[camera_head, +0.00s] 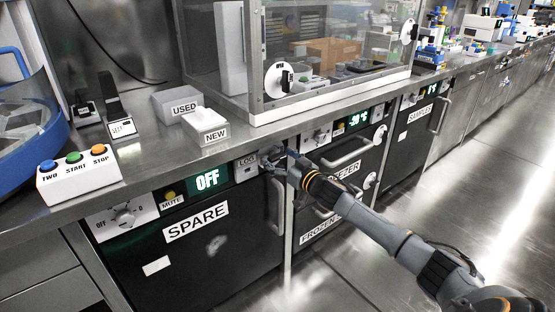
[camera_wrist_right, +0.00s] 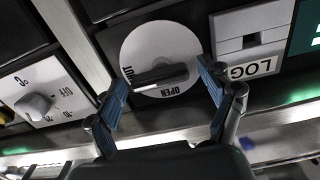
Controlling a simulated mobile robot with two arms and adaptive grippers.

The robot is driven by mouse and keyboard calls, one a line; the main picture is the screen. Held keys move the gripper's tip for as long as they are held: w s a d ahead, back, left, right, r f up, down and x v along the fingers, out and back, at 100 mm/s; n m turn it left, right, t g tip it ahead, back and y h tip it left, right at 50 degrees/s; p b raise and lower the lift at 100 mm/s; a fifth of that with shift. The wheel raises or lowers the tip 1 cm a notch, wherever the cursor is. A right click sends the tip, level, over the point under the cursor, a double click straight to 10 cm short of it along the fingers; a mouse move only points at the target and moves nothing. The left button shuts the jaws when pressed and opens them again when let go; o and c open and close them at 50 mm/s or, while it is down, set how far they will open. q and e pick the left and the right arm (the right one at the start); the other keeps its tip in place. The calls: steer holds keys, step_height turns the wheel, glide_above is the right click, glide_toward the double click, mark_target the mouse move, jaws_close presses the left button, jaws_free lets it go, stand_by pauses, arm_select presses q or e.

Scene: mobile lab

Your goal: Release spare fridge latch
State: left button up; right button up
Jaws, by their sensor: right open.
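The spare fridge (camera_head: 200,262) is a dark door under the counter with a SPARE label and a green OFF display. Its latch is a round white disc (camera_wrist_right: 150,51) with a dark bar handle (camera_wrist_right: 160,76) across it and the word OPEN on it, seen upside down in the right wrist view. My right gripper (camera_wrist_right: 164,80) is open, its blue-padded fingers on either side of the bar handle; I cannot tell whether they touch it. In the head view my right gripper (camera_head: 280,165) largely hides the latch. My left gripper is not in view.
A LOG holder (camera_wrist_right: 250,42) sits close beside the latch. The freezer (camera_head: 340,185) with its handles stands right of the spare fridge. A button box (camera_head: 80,178), a USED bin (camera_head: 180,105) and a NEW box (camera_head: 205,125) stand on the counter above. The floor at the right is clear.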

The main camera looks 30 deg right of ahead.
steer(key=shift+w, duration=0.35)
steer(key=shift+c, duration=0.4)
steer(key=c, duration=1.1)
